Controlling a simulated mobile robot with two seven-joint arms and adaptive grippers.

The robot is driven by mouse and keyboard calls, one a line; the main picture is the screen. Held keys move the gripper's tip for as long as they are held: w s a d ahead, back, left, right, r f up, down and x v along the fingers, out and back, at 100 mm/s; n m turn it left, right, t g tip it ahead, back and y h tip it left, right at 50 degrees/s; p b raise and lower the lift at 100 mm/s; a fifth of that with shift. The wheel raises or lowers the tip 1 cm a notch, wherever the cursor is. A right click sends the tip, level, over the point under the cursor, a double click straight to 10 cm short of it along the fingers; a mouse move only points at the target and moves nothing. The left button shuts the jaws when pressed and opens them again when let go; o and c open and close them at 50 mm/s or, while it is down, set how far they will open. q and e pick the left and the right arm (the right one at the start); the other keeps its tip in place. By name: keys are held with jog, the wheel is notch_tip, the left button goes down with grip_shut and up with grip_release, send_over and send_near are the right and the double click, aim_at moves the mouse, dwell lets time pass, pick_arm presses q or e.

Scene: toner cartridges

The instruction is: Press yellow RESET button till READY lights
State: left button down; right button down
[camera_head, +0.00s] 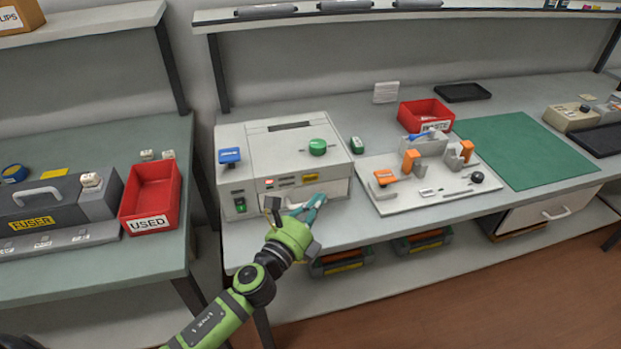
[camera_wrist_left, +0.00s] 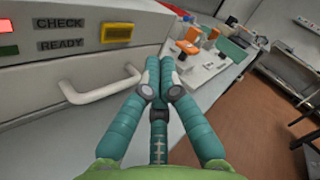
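The yellow button (camera_head: 310,177) is on the front of a light grey machine (camera_head: 230,185), right of the CHECK and READY labels. The yellow button also shows in the left wrist view (camera_wrist_left: 117,33). Beside CHECK a red lamp (camera_wrist_left: 6,27) looks bright. The green lamp (camera_wrist_left: 8,51) beside READY looks dark. My left gripper (camera_head: 316,203) is in front of the machine, below and right of the button, near the drawer handle (camera_wrist_left: 100,90). Its teal fingers meet at the tips, with nothing between them; they are apart from the button. My right gripper is not in view.
A white fixture board (camera_head: 400,200) with orange clamps lies right of the machine, and a red bin (camera_head: 408,119) stands behind it. A green mat (camera_head: 530,150) is farther right. On the left bench are a red USED bin (camera_head: 133,205) and a FUSER unit (camera_head: 60,205).

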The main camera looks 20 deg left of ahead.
aim_at(318, 178)
pick_arm(q)
jog(key=shift+w+a, duration=0.3)
jog(key=shift+w, duration=0.2)
jog(key=shift+w+a, duration=0.3)
jog(key=shift+w, duration=0.2)
jog(key=shift+w+a, duration=0.4)
jog(key=shift+w, duration=0.1)
jog(key=shift+w, duration=0.1)
dwell(0.3)
jog(key=shift+w+a, duration=0.2)
jog(key=shift+w, duration=0.05)
jog(key=shift+w+a, duration=0.2)
jog(key=shift+w, duration=0.1)
dwell(0.6)
dwell(0.4)
jog(key=shift+s+d, duration=0.45)
jog(key=shift+s, duration=0.25)
